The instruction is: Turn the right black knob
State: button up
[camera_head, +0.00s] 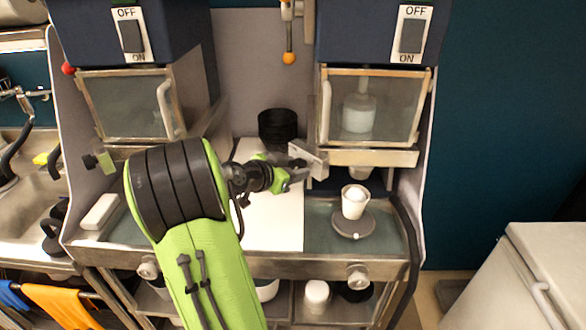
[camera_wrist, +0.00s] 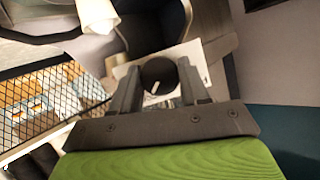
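The right black knob (camera_wrist: 158,75) shows in the wrist view as a round dark disc with a short white mark, on a pale plate. My gripper (camera_wrist: 160,82) points at it, with one finger on each side of the knob. The fingers are apart; I cannot tell whether either one touches the knob. In the head view my gripper (camera_head: 308,162) is at the lower left of the right dispenser (camera_head: 372,105). The knob cannot be made out there.
A white cup (camera_head: 355,201) stands on a round grey base (camera_head: 352,224) right of my gripper; a white cup-like shape (camera_wrist: 97,17) is at the wrist view's top left. Black stacked cups (camera_head: 278,128) stand behind. The left dispenser (camera_head: 128,105) is beyond my arm.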

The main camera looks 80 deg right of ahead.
jog(key=shift+c, duration=1.1)
jog(key=n+g+y+p, duration=0.1)
jog(key=n+p, duration=0.1)
jog(key=n, duration=0.1)
jog(key=shift+w+r+g, duration=0.1)
jog(key=shift+w+g, duration=0.05)
jog(key=shift+g, duration=0.25)
jog(key=n+g+y+p, duration=0.1)
jog(key=n+g+p, duration=0.1)
jog(key=shift+d+n, duration=0.1)
jog(key=shift+n, duration=0.3)
jog(key=n+g+p, duration=0.2)
jog(key=n+p, duration=0.1)
jog(key=shift+w+n+y+p, duration=0.1)
jog(key=shift+n+y+p, duration=0.25)
jog(key=shift+n+y, duration=0.05)
jog(key=shift+f+n+g+p, duration=0.2)
jog(key=shift+n+g+p, duration=0.7)
jog(key=shift+n, duration=0.6)
